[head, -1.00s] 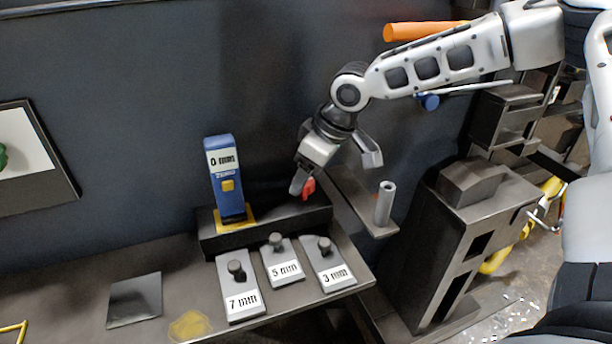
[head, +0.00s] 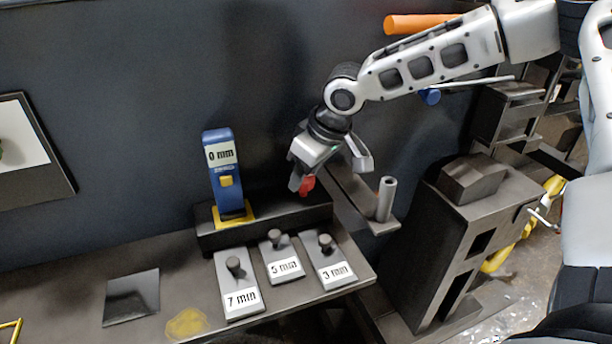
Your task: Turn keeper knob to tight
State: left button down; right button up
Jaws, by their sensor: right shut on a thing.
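A small red part, apparently the keeper knob (head: 307,185), shows at the fingertips of my right gripper (head: 302,183), above the right end of the dark raised block. The gripper is shut on it and points down. The gripper hides most of the knob, and no tight mark can be read. My left gripper is not in view.
A blue gauge (head: 224,172) reading 0 mm stands left of the gripper. Plates marked 7 mm (head: 238,284), 5 mm (head: 283,258) and 3 mm (head: 329,260) lie in front. A grey upright cylinder (head: 386,199) stands to the right. The bench's left part is mostly clear.

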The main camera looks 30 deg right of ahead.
jog(key=shift+f+m, duration=0.15)
jog(key=shift+m, duration=0.25)
jog(key=shift+m+h+b, duration=0.3)
jog(key=shift+b, duration=0.05)
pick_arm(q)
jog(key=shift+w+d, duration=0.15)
pick_arm(e)
jog(key=o, duration=1)
jog(key=shift+r, duration=0.2)
